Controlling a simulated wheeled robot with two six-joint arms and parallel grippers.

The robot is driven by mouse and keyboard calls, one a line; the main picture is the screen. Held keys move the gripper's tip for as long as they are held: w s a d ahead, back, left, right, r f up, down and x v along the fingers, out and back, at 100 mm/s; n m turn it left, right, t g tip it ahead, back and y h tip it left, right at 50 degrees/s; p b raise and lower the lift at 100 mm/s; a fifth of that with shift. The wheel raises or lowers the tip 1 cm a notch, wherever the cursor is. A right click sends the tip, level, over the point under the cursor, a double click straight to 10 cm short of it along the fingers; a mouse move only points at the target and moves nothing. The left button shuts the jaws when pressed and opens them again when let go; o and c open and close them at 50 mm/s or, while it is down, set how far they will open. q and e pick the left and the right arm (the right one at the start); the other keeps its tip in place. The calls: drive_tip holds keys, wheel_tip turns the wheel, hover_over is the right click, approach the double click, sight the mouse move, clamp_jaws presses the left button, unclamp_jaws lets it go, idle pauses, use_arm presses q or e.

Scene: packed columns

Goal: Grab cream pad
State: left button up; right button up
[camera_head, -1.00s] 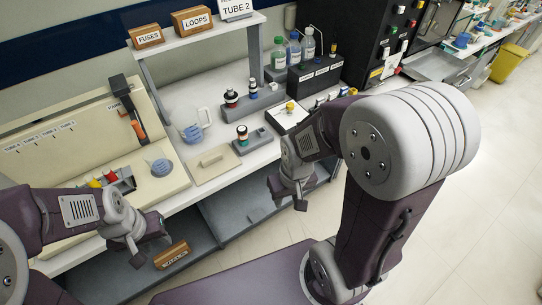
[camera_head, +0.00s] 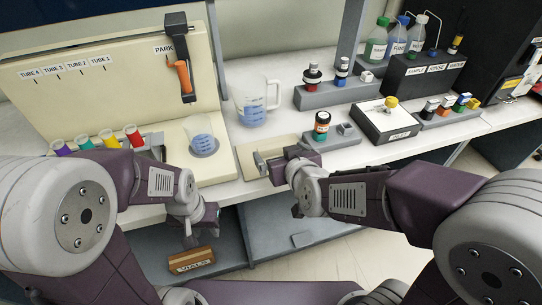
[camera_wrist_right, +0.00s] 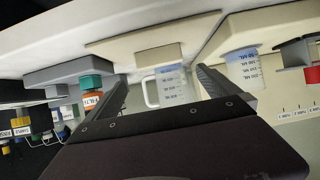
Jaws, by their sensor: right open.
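The cream pad (camera_head: 245,167) is a flat slab on the white bench, left of the grey block with the orange-labelled vial. My right gripper (camera_head: 272,166) is at its right side in the head view and hides part of it. In the right wrist view the pad (camera_wrist_right: 110,45) appears at the top, with a raised cream bar (camera_wrist_right: 158,57) on it. The open right fingers (camera_wrist_right: 165,88) spread on both sides of this bar; contact cannot be told. My left gripper (camera_head: 202,228) hangs empty in front of the bench, its fingers apart.
A measuring jug (camera_head: 254,103) stands behind the pad. The vial block (camera_head: 335,137) is close to the right gripper. A "VIALS" box (camera_head: 191,261) lies low under the bench.

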sight(272, 147)
drive_tip(key=w+p, duration=0.1)
drive_tip(key=p, duration=0.1)
drive_tip(key=w+p, duration=0.1)
drive_tip(key=p, duration=0.2)
drive_tip(key=shift+w+a+f, duration=0.1)
drive_tip(key=shift+a+f, duration=0.1)
drive_tip(key=shift+a+f+p, duration=0.15)
drive_tip(key=shift+f+p, duration=0.2)
drive_tip(key=shift+p, duration=0.35)
drive_tip(key=shift+w+f, duration=0.1)
drive_tip(key=shift+f, duration=0.2)
drive_tip(key=b+x, duration=0.1)
drive_tip(key=x, duration=0.3)
drive_tip(key=shift+a+f, duration=0.1)
drive_tip(key=shift+f, duration=0.15)
drive_tip(key=shift+w+a+f, duration=0.1)
drive_tip(key=shift+w, duration=0.3)
drive_tip(key=shift+s, duration=0.1)
drive_tip(key=shift+c, duration=1.2)
drive_tip(key=c, duration=1.1)
